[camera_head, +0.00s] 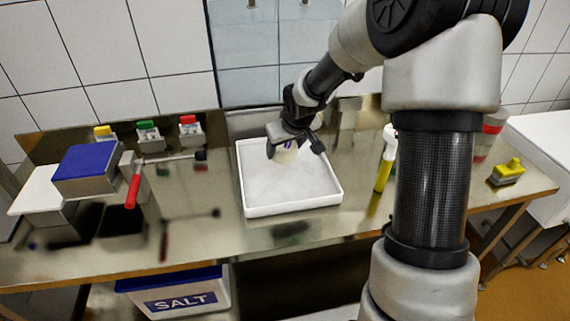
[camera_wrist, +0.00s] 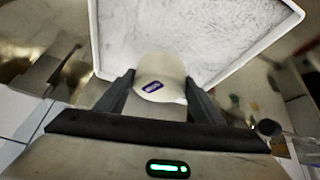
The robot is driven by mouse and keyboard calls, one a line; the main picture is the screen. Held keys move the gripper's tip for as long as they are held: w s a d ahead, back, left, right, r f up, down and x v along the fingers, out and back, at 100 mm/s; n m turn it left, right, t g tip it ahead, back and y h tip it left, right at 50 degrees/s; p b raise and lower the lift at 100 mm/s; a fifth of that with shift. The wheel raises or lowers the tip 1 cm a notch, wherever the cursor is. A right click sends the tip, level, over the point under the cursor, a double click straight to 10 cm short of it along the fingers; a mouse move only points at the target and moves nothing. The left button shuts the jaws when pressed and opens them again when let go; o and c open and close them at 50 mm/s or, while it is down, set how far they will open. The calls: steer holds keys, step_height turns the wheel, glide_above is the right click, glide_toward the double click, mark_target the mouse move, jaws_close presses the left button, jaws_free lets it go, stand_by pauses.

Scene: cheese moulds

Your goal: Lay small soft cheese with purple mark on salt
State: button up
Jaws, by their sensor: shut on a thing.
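My gripper (camera_head: 295,145) is over the back part of the white salt tray (camera_head: 292,209) in the head view. It is shut on a small pale soft cheese (camera_head: 284,155) with a purple mark. In the wrist view the cheese (camera_wrist: 160,80) sits between the two fingers, its purple mark facing the camera. White salt (camera_wrist: 185,35) fills the tray beyond it. Whether the cheese touches the salt cannot be told. The fingers partly hide the cheese in the head view.
A blue-topped box (camera_head: 87,165) and a red-handled tool (camera_head: 134,188) lie left of the tray. A yellow-based bottle (camera_head: 385,165) stands at right, with a yellow object (camera_head: 507,172) farther right. A bin labelled SALT (camera_head: 180,298) is below the table.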

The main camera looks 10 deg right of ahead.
mark_target(286, 158)
steer(key=shift+f+b, duration=0.4)
steer(key=shift+f, duration=1.95)
steer(key=o, duration=0.9)
steer(key=shift+s+r, duration=0.1)
steer(key=shift+r, duration=0.25)
steer(key=p+v, duration=0.3)
steer(key=v, duration=0.8)
steer(key=shift+s+d+r, duration=0.1)
steer(key=shift+r, duration=0.05)
